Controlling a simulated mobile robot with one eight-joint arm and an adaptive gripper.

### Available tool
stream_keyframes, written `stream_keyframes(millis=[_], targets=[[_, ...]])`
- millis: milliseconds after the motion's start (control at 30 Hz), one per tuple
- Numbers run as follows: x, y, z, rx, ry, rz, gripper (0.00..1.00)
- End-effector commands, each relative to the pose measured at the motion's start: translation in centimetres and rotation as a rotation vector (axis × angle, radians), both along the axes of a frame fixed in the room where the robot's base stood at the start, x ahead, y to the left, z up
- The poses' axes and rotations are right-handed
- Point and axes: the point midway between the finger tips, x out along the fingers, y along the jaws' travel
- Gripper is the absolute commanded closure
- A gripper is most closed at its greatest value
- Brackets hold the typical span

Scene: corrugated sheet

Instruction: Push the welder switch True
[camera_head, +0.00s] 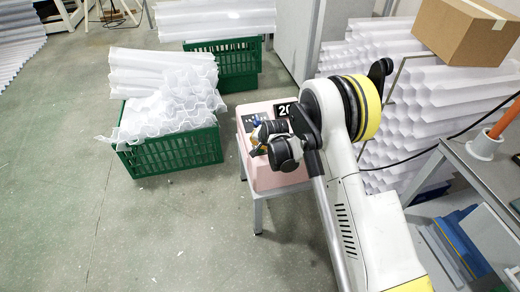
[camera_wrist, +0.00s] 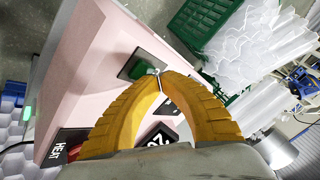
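The welder is a pale pink box (camera_head: 262,178) on a grey stand, with a black display reading "20" on top. In the wrist view its pink body (camera_wrist: 85,75) fills the left and middle. A small metal toggle switch (camera_wrist: 152,70) stands on a dark green plate (camera_wrist: 137,64) on that surface. My gripper (camera_wrist: 160,76) has two yellow ribbed fingers with their tips together, right beside the toggle. I cannot tell whether they touch it. In the head view my gripper (camera_head: 260,136) is over the welder's top, partly hidden by my arm.
A green crate (camera_head: 175,155) of white corrugated sheets stands left of the welder, another green crate (camera_head: 238,65) behind it. Stacked white sheets and a cardboard box (camera_head: 468,30) are at the right. A "HEAT" label (camera_wrist: 60,150) and the display (camera_wrist: 158,136) lie near my fingers. Floor at left is clear.

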Motion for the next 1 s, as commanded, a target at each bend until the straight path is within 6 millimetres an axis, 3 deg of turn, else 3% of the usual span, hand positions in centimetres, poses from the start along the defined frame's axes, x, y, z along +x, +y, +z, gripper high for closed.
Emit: stream_keyframes(millis=[1000], targets=[[0.01,0.00,-0.43,0.000,0.000,0.000,1.00]])
